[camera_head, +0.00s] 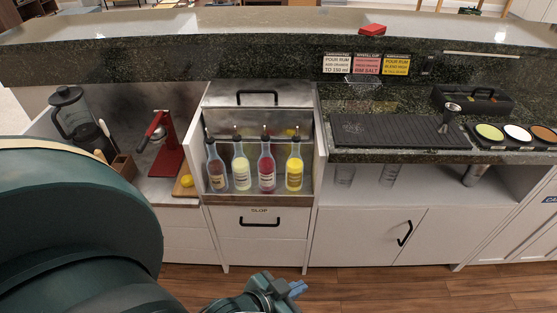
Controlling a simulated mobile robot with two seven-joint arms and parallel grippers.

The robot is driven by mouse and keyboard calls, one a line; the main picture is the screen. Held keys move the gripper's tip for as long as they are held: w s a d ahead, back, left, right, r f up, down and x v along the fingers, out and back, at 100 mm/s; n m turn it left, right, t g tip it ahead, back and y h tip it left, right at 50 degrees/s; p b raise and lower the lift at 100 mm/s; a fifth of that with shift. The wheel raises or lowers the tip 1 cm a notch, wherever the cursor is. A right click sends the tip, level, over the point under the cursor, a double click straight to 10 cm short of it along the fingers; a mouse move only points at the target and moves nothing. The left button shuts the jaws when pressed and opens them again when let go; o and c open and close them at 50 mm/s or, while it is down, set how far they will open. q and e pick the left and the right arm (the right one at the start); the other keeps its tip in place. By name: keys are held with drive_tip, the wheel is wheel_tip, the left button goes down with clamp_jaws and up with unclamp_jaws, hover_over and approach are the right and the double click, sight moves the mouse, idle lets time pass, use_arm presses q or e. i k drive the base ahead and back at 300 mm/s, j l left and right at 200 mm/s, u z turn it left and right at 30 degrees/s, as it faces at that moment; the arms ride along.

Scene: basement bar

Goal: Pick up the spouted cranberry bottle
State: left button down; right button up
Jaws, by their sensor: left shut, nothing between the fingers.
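Several spouted bottles stand upright in a row in the open bay of the bar counter. The bottle with the red-pink contents (266,173), third from the left, looks like the cranberry bottle, but its label is too small to read. Beside it stand a pale yellow-green bottle (241,174) and a bright yellow bottle (294,174). A dark reddish-brown bottle (216,174) is at the left end. My left gripper (298,289) is shut and empty at the bottom middle, low in front of the cabinets and apart from the bottles. My right gripper is out of view.
The bay has a front ledge (258,199) and side walls close to the end bottles. A drawer marked SLOP (260,233) is below. A red juicer (168,148) and a lemon (187,181) are left. A dark mat (400,131) lies right. The floor (400,285) is clear.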

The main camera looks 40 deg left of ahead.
sight(266, 165)
drive_tip(key=i+l+u, duration=0.65)
drive_tip(key=l, duration=0.2)
drive_tip(key=l+u, duration=0.3)
drive_tip(key=l, duration=0.15)
drive_tip(key=i+u, duration=0.3)
drive_tip(key=i, duration=0.3)
drive_tip(key=i+j, duration=0.05)
